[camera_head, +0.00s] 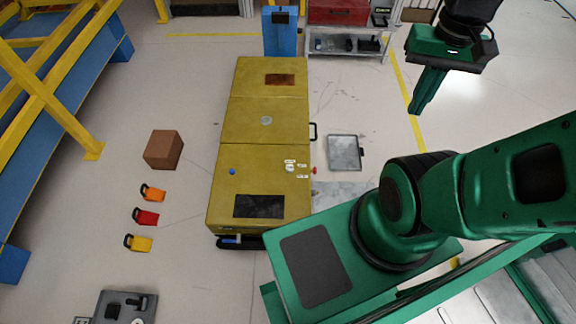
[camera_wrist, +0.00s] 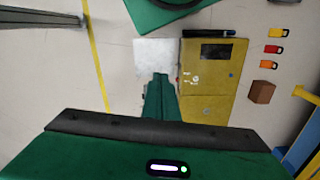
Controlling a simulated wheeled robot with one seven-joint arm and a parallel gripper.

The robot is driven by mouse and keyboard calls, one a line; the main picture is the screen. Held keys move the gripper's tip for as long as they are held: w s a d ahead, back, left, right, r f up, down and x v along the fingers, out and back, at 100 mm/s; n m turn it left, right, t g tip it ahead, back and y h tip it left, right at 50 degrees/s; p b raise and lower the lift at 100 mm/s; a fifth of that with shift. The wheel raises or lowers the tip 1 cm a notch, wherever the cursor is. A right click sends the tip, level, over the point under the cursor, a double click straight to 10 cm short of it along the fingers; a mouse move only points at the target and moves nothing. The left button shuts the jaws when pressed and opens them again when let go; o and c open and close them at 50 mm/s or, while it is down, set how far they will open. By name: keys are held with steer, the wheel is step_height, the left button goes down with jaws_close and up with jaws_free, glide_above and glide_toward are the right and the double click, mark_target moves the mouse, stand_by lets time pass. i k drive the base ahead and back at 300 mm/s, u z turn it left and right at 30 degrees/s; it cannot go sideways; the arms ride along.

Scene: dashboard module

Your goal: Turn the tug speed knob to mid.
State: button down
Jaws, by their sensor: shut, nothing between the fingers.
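The yellow tug (camera_head: 262,200) stands in the middle of the head view, and part of it shows in the wrist view (camera_wrist: 210,99). A small pale round knob (camera_head: 290,167) sits among white labels near the right edge of its top panel. It is too small to read its setting. The same label cluster shows in the wrist view (camera_wrist: 193,79). My gripper (camera_head: 415,109) is shut and empty, raised to the upper right of the tug and apart from it. Its closed fingers (camera_wrist: 160,78) also show in the wrist view, left of the labels.
A blue button (camera_head: 232,172) and a red knob (camera_head: 313,170) are on the tug. A grey tray (camera_head: 344,152) lies to its right. A brown box (camera_head: 163,149) and several coloured padlock-like items stand left. A shelf (camera_head: 346,45) is behind. Floor around is largely open.

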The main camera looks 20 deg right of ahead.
mark_target(289, 168)
steer(key=z, duration=0.8)
steer(key=k, duration=1.55)
steer(key=u, duration=0.45)
steer(key=i, duration=1.65)
